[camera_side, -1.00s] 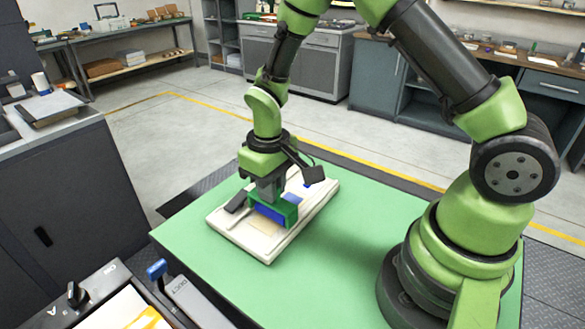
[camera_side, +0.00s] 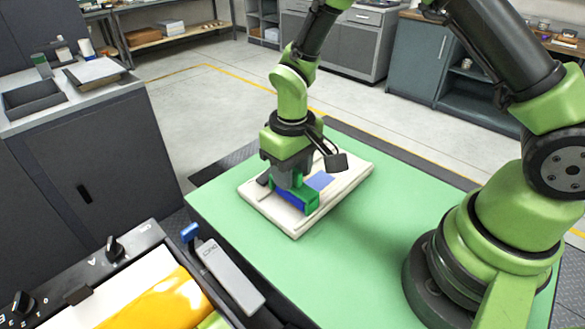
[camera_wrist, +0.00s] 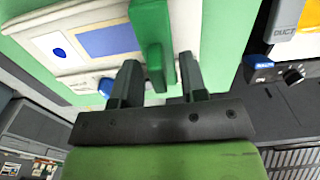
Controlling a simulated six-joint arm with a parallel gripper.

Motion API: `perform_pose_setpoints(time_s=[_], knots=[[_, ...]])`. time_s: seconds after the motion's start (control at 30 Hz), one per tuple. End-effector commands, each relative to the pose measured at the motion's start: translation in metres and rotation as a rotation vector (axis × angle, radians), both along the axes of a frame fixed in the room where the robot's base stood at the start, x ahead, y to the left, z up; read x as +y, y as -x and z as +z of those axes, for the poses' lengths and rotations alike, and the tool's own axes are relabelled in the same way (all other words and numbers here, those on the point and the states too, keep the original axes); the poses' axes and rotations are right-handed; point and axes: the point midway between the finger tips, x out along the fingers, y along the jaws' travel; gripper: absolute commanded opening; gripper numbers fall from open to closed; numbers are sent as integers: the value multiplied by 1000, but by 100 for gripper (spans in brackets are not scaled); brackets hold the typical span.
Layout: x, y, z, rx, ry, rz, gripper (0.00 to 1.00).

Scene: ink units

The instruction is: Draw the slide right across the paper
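A white, flat ink unit (camera_side: 270,212) lies on the green table. The green slide (camera_side: 308,200), with a blue front face, stands across its paper area. My gripper (camera_side: 291,180) is low over the unit, its two dark fingers around the slide. In the wrist view the green slide (camera_wrist: 151,40) sits between the fingers. I cannot tell whether both fingers touch it. A blue patch (camera_side: 320,181) shows on the paper right of the slide. In the wrist view the patch (camera_wrist: 110,40) has a pale strip and a round blue spot (camera_wrist: 59,53) beyond it.
A dark pad (camera_side: 263,180) lies at the unit's left end, partly behind my gripper. The green table (camera_side: 360,240) is clear in front and to the right. A machine with a blue-tipped lever (camera_side: 190,232) stands at the near left edge.

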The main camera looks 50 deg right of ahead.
Motion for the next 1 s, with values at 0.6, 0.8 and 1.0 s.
perform_pose_setpoints(time_s=[0.6, 0.8, 1.0], knots=[[0, -1, 88, -5, -1, 1, 39], [0, 0, 100, -1, 0, 1, 39], [0, 0, 99, 0, 0, 1, 39]])
